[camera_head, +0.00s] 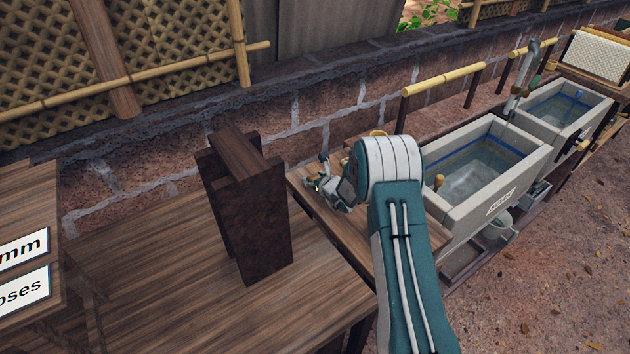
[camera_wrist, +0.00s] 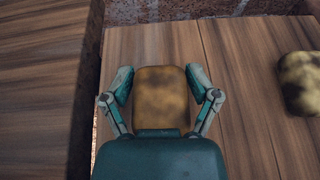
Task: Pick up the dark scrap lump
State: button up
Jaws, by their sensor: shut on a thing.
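The dark scrap lump (camera_wrist: 161,100), brown-amber with darker blotches, is between the two fingers of my gripper (camera_wrist: 160,84) in the wrist view. The fingers are closed in on its left and right sides. Its near end is hidden by the gripper body. I cannot tell whether it is clear of the wooden bench top (camera_wrist: 250,125). A second, paler yellow lump with dark patches (camera_wrist: 301,82) lies at the right edge, apart from my gripper. In the head view my gripper (camera_head: 322,182) is small, over the bench beyond my arm; the held lump cannot be made out there.
A tall dark wooden stand (camera_head: 262,220) rises just left of my gripper. A wooden table (camera_head: 180,285) fills the near left, with label signs (camera_head: 24,288). Grey water troughs (camera_head: 490,175) stand to the right. A stone wall (camera_head: 330,105) runs behind the bench.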

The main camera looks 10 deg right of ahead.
aim_at(314, 175)
jog(key=shift+r, duration=0.45)
notch_tip(314, 175, up, 3)
jog(key=shift+f, duration=0.15)
jog(key=s+d+r, duration=0.3)
jog(key=d+r, duration=0.2)
jog(key=d, duration=0.1)
jog(key=s+d+r, duration=0.3)
jog(key=d+r, duration=0.1)
jog(key=d, duration=0.3)
jog(key=shift+n+g+y, duration=0.3)
jog(key=shift+n+y, duration=0.3)
jog(key=shift+y, duration=0.2)
jog(key=s+a+f, duration=0.4)
jog(key=s+a, duration=0.1)
jog(key=s+a+f, duration=0.2)
jog(key=shift+s+a, duration=0.2)
jog(key=shift+s, duration=0.2)
jog(key=shift+n, duration=0.4)
jog(key=s+a+f, duration=0.1)
jog(key=s, duration=0.2)
jog(key=s+a+f, duration=0.1)
jog(key=s+a, duration=0.1)
jog(key=s, duration=0.1)
jog(key=s+a+f, duration=0.1)
jog(key=s+a, duration=0.1)
jog(key=s, duration=0.1)
jog(key=shift+a+f, duration=0.1)
jog(key=shift+f, duration=0.05)
